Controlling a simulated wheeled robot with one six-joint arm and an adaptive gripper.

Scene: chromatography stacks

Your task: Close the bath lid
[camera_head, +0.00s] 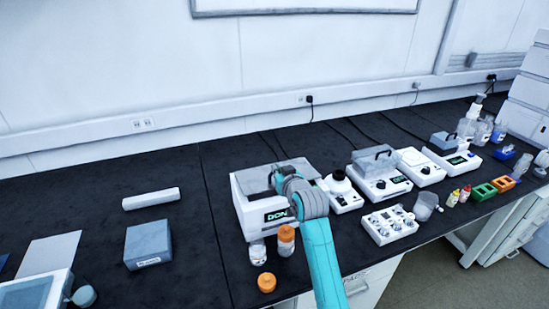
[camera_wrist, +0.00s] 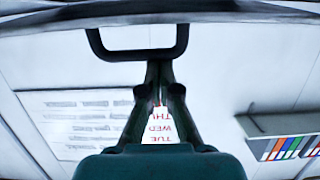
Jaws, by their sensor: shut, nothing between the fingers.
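The white bath (camera_head: 245,218) with a small dark display stands on the black bench, left of the other instruments. My arm covers part of its top, and a grey surface shows there; how far the lid is open cannot be told. In the wrist view a dark loop handle (camera_wrist: 96,42) hangs from a pale lid edge (camera_wrist: 250,14) across the top. My gripper (camera_wrist: 160,64) is shut and empty, its fingertips at the handle's lower bar. Whether they touch it is unclear.
An orange-capped bottle (camera_head: 286,241), a clear jar (camera_head: 257,252) and an orange cap (camera_head: 266,282) stand in front of the bath. Another instrument with a grey handled cover (camera_head: 374,158) is to the right.

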